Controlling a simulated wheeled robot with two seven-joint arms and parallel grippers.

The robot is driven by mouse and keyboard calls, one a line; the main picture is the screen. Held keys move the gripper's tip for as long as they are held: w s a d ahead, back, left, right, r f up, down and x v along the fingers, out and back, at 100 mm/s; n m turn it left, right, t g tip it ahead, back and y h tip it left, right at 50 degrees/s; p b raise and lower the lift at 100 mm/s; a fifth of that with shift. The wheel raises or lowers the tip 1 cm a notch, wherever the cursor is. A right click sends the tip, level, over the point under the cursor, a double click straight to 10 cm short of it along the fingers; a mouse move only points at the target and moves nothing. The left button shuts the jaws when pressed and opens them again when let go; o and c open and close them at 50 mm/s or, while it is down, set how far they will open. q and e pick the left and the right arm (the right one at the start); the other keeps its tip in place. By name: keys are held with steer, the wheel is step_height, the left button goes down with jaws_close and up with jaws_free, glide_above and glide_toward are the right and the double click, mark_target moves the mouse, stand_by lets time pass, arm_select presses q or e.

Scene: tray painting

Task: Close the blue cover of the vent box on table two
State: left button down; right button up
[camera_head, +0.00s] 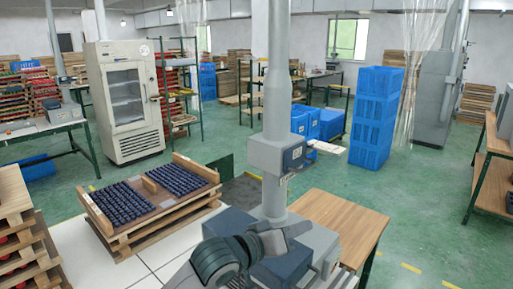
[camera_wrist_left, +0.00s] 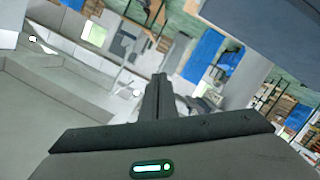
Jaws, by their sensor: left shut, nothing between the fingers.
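The grey vent box (camera_head: 270,157) sits partway up a tall grey pipe in the middle of the head view, with a small blue-grey cover (camera_head: 293,157) on its right side. How far the cover is open is too small to tell. My left arm comes in at the bottom, with its dark wrist in front of the lower grey and dark-blue box. My left gripper (camera_wrist_left: 160,82) is shut and empty in the left wrist view. It is below the vent box and apart from it in the head view. My right gripper is out of view.
A wooden rack of dark pieces (camera_head: 150,205) stands left on a white table (camera_head: 75,245). A wooden table (camera_head: 350,222) is right of the pipe. A dark-blue-topped grey box (camera_head: 318,262) stands at the pipe's foot. Stacked blue crates (camera_head: 374,115) and open green floor lie beyond.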

arm_select(q)
steer(key=w+a+r+n+h, duration=0.1)
steer(key=w+a+r+n, duration=0.2)
steer(key=r, duration=0.5)
steer(key=w+a+r+n, duration=0.2)
steer(key=w+a+r, duration=0.3)
steer(key=a+r, duration=0.3)
steer(key=shift+w+r+n+h+p, duration=0.25)
steer(key=shift+r+n+h+p, duration=0.05)
steer(key=shift+n+h+p, duration=0.1)
